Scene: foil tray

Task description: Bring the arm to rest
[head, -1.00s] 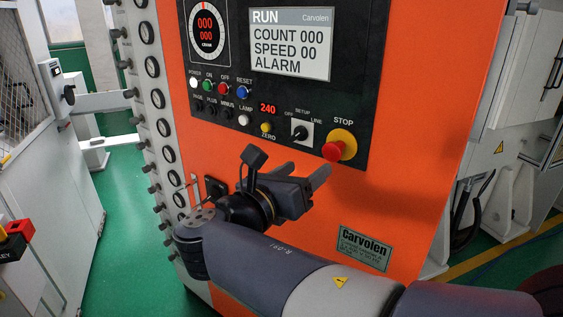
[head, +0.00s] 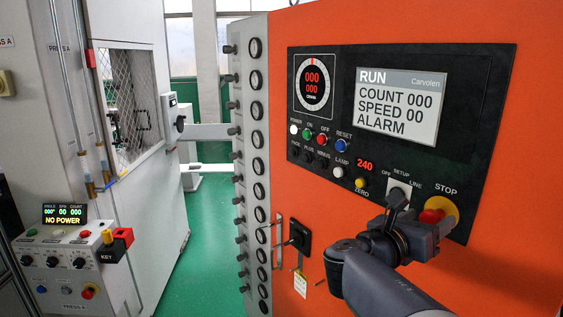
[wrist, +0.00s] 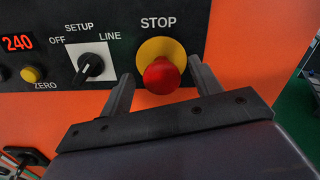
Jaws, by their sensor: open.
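My gripper (head: 436,230) is at the lower right of the black control panel (head: 330,180), in front of the red STOP button (head: 432,216). In the wrist view my gripper (wrist: 160,78) has its two fingers apart, with nothing held. The red STOP button (wrist: 161,76) on its yellow ring (wrist: 160,46) shows between them. I cannot tell whether the fingers touch the button. The mode knob (wrist: 90,66) with OFF, SETUP and LINE marks is left of the fingers.
The orange cabinet (head: 480,270) fills the right side. A black latch (head: 299,236) with a hanging tag (head: 300,284) is on its lower left. A row of round knobs lines its grey edge. A grey machine with a small NO POWER console (head: 65,215) stands left; green floor (head: 190,285) lies between.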

